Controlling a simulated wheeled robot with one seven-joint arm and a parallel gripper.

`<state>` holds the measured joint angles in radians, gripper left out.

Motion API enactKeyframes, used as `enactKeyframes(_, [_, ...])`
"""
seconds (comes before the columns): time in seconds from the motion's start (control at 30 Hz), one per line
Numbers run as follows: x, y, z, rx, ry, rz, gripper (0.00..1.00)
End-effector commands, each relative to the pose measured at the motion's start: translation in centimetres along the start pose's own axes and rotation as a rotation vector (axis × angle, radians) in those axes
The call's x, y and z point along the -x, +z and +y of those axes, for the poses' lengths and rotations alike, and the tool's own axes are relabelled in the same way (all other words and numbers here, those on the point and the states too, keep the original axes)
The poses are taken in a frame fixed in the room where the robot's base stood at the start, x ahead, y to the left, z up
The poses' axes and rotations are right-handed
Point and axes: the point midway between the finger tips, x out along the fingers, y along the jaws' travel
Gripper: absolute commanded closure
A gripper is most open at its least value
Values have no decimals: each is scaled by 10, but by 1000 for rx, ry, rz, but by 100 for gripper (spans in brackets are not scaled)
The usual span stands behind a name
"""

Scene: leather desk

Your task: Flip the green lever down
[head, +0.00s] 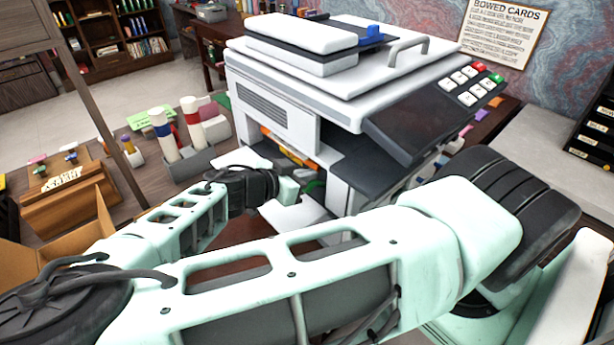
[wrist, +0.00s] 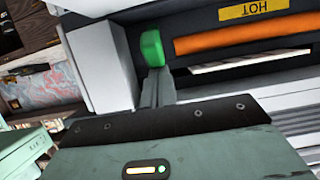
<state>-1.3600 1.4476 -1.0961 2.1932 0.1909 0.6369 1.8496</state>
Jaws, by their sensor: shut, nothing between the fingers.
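The green lever (wrist: 152,48) is a rounded green handle at the left end of an opening in the white copier (head: 290,120). In the wrist view it stands just beyond the tips of my gripper (wrist: 157,85). The grey fingers are together with nothing between them. They look very near or touching the lever; I cannot tell which. In the head view my gripper (head: 299,178) reaches into the copier's open side, and the lever is hard to make out among the parts there.
An orange roller (wrist: 240,38) and a yellow HOT label (wrist: 254,9), upside down in the wrist view, lie beside the lever. The copier's control panel (head: 415,120) overhangs to the right.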

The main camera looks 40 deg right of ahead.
Motion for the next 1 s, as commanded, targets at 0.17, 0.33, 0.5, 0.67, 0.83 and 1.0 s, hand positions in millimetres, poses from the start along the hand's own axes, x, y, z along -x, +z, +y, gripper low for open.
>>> enactKeyframes(0.17, [2,14,-1,0,-5,96,100])
enactKeyframes(0.33, [4,26,-1,1,-4,218,100])
enactKeyframes(0.5, [7,33,0,0,-2,328,100])
enactKeyframes(0.67, [9,37,0,-2,0,337,100])
enactKeyframes(0.83, [10,39,0,-1,0,336,100])
enactKeyframes(1.0, [10,40,0,0,1,335,100])
